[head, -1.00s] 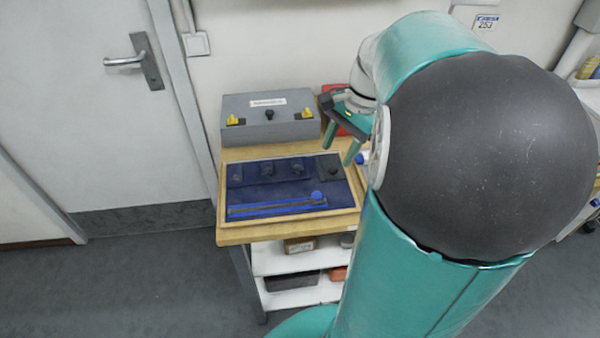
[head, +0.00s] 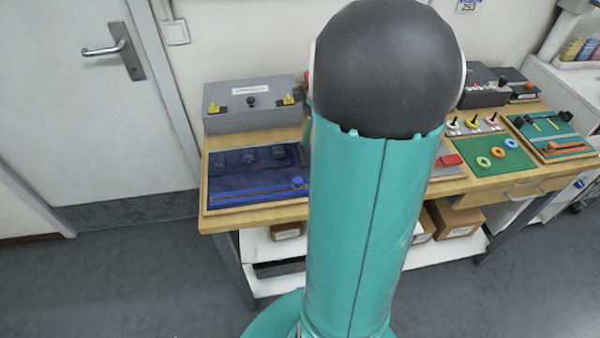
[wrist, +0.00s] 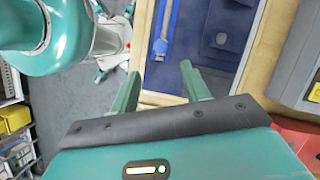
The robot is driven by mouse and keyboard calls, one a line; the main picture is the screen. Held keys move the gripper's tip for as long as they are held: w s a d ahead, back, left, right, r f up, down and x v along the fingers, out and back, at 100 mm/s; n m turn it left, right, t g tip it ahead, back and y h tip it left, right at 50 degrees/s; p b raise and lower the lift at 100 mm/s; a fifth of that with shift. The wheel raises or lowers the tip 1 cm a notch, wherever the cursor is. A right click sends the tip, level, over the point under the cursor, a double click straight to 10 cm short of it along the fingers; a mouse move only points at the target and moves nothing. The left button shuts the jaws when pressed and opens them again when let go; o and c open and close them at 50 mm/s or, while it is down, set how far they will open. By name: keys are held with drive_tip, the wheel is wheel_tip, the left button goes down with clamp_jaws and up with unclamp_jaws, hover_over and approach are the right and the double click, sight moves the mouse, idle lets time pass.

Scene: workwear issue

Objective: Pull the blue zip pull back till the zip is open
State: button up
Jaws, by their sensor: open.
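The blue zip pull (head: 298,182) is a small round knob at the right end of the blue zip (head: 245,194), which runs along the front of a dark blue cloth panel (head: 230,172) in a wooden-edged tray. In the wrist view the zip pull (wrist: 160,47) shows beyond my fingertips, a little left of the middle, at the end of the zip's strip. My gripper (wrist: 160,86) is open and empty, its fingers apart and not touching the pull. In the head view my arm hides the gripper and the panel's right edge.
A grey box (head: 235,117) with yellow latches stands behind the panel and shows at the right of the wrist view. On the bench to the right are a green mat with coloured rings (head: 510,165) and an orange-pull board (head: 560,150). The floor in front is clear.

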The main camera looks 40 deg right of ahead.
sight(297, 180)
drive_tip(key=x, duration=0.9)
drive_tip(key=shift+a+f, duration=0.15)
drive_tip(key=shift+f, duration=0.2)
drive_tip(key=shift+w, duration=0.1)
clamp_jaws()
